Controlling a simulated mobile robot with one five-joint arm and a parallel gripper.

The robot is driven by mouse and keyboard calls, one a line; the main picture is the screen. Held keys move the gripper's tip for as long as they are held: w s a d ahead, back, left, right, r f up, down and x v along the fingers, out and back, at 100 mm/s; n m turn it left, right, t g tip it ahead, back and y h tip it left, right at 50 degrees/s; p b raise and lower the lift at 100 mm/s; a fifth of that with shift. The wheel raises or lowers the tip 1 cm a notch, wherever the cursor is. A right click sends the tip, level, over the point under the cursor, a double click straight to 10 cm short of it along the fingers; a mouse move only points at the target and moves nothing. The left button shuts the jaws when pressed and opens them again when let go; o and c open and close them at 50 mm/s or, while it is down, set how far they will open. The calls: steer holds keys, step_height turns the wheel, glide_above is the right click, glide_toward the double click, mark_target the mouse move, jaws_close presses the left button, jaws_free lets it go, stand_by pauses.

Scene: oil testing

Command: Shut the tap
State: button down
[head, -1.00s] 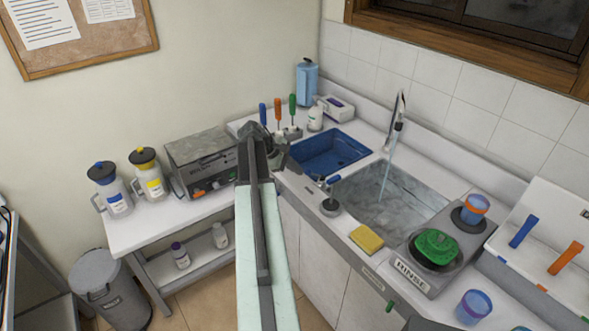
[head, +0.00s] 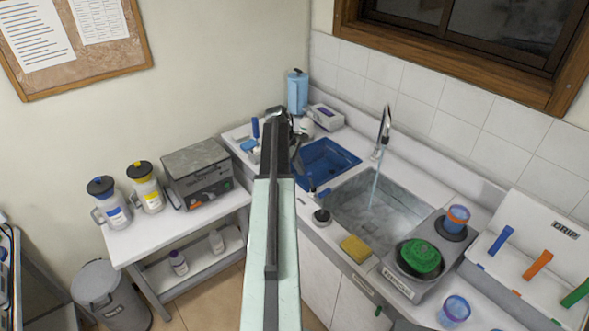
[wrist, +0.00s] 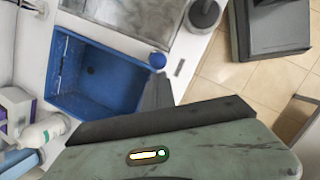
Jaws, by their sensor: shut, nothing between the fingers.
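The curved metal tap (head: 386,125) stands behind the grey sink (head: 345,198). A stream of water (head: 374,188) runs from it into the sink. A small blue-tipped lever (head: 312,185) is at the sink's front left corner, with a round dark-topped base (head: 322,216) beside it. In the wrist view a round blue knob (wrist: 157,60) shows between the sink (wrist: 125,22) and the blue basin (wrist: 62,95). My gripper (head: 283,122) is shut and empty, left of the blue basin in the head view. Its dark fingertips (wrist: 157,92) show just below the blue knob in the wrist view.
The blue basin (head: 325,162) lies left of the sink. A blue bottle (head: 298,92) and a tissue box (head: 325,117) stand behind it. A side table (head: 130,242) stands left.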

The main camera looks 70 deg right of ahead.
steer(key=shift+s+d+r+p, duration=0.25)
steer(key=shift+d+r+p, duration=0.1)
steer(key=shift+r+p, duration=0.15)
steer(key=shift+s+d+r+p, duration=0.2)
steer(key=shift+d+r+p, duration=0.15)
steer(key=shift+r, duration=0.2)
steer(key=shift+w, duration=0.1)
steer(key=w+d+r+p, duration=0.1)
steer(key=w+r+p, duration=0.4)
steer(key=r+p, duration=0.5)
steer(key=shift+d+r, duration=0.15)
